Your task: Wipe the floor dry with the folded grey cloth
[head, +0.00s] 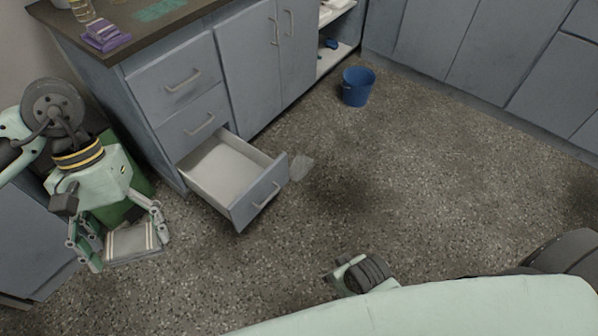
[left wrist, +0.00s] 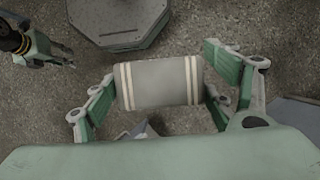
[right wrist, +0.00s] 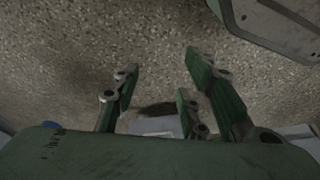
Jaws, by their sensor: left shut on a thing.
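The folded grey cloth (head: 128,238) with pale stripes is between the fingers of my left gripper (head: 132,247), at the left of the head view. In the left wrist view the cloth (left wrist: 158,84) spans between the fingers, above the floor. A small pale, glossy-looking patch (head: 301,166) lies on the speckled floor (head: 430,175) just right of the open drawer. It may be liquid. A darker area lies right of it; I cannot tell whether that is wet or shadow. My right gripper (right wrist: 160,76) is open and empty above the floor in the right wrist view.
An open, empty drawer (head: 222,168) juts from the grey cabinet between my left gripper and the pale patch. A blue bucket (head: 357,87) stands on the floor further back. A green bin (head: 118,200) is behind my left gripper. The middle floor is clear.

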